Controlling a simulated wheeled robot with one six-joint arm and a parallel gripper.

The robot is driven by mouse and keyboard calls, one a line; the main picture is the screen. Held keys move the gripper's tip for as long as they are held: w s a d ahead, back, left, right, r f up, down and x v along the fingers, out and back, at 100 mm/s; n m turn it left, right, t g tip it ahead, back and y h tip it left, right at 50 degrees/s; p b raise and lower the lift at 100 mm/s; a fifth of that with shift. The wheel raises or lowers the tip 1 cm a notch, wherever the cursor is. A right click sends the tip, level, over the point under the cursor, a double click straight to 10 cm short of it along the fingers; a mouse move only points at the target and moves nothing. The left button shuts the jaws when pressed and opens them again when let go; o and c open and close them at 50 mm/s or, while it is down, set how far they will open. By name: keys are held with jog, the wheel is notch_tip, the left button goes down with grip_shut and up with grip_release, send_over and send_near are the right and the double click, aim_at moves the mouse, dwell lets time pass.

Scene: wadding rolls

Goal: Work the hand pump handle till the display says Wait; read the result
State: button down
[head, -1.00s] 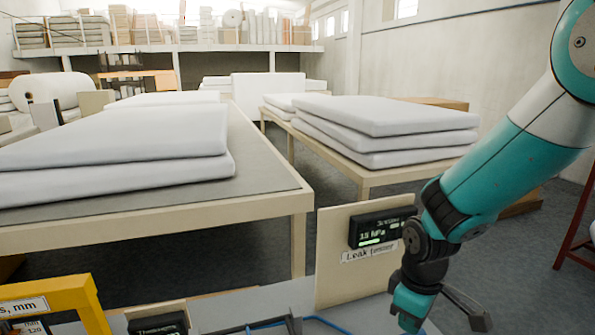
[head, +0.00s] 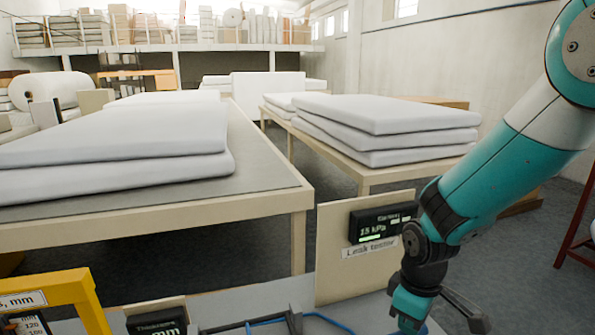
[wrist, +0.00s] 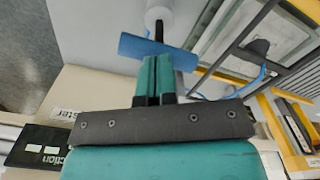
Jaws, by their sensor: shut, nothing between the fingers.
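The leak tester's dark display (head: 382,222) is fixed to an upright beige board (head: 340,262), right of centre in the head view. It shows small green text, seemingly 13 kPa, and a green bar. Its top line is too small to read surely; in the wrist view the display (wrist: 38,147) shows letters ending in "ction". The pump's blue handle (wrist: 150,46) lies crosswise just past my fingertips, with a white cylinder (wrist: 158,12) beyond it. My gripper (wrist: 158,60) is shut and empty, its tips at or very near the handle; I cannot tell whether they touch.
Beside the handle are a dark frame (wrist: 235,45) and a blue hose (head: 325,318). A yellow frame (head: 75,290) and a second small display (head: 157,322) stand at lower left. Tables with white wadding slabs (head: 385,113) fill the background.

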jog(key=shift+f+b, duration=1.7)
jog(key=shift+f, duration=0.9)
jog(key=shift+r+p, duration=3)
jog(key=shift+r, duration=0.5)
jog(key=shift+r, duration=0.1)
notch_tip(320, 180, up, 6)
jog(key=p, duration=0.5)
